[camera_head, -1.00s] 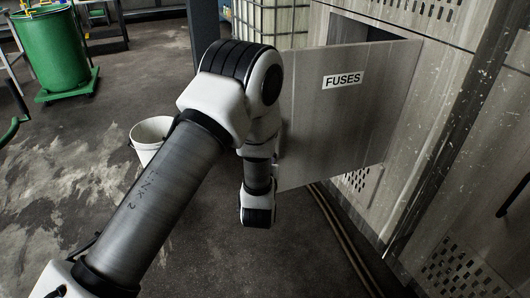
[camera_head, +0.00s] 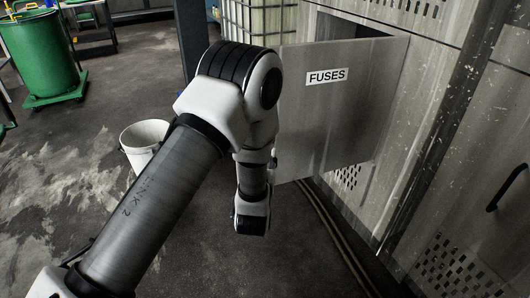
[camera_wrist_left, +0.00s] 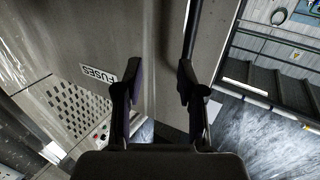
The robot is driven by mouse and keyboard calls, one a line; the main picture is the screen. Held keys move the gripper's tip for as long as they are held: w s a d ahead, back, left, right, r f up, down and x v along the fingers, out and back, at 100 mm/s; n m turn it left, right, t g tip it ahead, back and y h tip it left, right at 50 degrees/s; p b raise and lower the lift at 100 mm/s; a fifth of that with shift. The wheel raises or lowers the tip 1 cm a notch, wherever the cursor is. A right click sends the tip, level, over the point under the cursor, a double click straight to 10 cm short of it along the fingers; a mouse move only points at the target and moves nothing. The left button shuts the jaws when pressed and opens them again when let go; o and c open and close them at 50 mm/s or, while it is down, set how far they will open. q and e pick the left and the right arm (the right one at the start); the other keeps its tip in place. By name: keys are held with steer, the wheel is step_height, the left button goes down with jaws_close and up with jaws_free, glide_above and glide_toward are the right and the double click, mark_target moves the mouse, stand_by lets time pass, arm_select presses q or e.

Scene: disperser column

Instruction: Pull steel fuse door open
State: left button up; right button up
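The steel fuse door (camera_head: 335,115) is a grey panel with a FUSES label, standing swung out from its cabinet in the head view. A dark gap shows behind its top edge. My left arm covers the door's left edge there and the left gripper's fingertips are hidden. In the left wrist view my left gripper (camera_wrist_left: 158,88) has its fingers apart, with grey panel between and beyond them. The door's label (camera_wrist_left: 98,75) is left of the fingers. A dark vertical bar (camera_wrist_left: 192,30) lies beyond the right finger; contact cannot be told. My right gripper is out of view.
The cabinet (camera_head: 430,120) fills the right side, with a dark handle (camera_head: 507,188) on another panel. A white bucket (camera_head: 143,140) stands on the floor left of my arm. Cables (camera_head: 335,230) run along the floor below the door. A green drum (camera_head: 42,55) stands far left.

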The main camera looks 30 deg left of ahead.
arm_select(q)
steer(key=v, duration=1)
steer(key=shift+d, duration=0.2)
steer(key=shift+s, duration=0.15)
steer(key=s+a+f+g+h, duration=0.15)
steer(key=s+f+g, duration=0.3)
steer(key=f, duration=0.65)
steer(key=s+a+f+g+h, duration=0.15)
steer(key=s+f+g, duration=0.35)
steer(key=f, duration=0.5)
steer(key=s+d+f+m+g+h, duration=0.1)
steer(key=s+d+f+g+h, duration=0.15)
steer(key=s+f, duration=0.5)
steer(key=s+d+m+g+h, duration=0.2)
steer(key=s+d+m+g, duration=0.15)
steer(key=s, duration=0.45)
step_height(320, 180, up, 19)
steer(key=g+p, duration=0.1)
steer(key=p, duration=1.7)
steer(key=shift+s+f+p, duration=0.2)
steer(key=shift+p, duration=0.1)
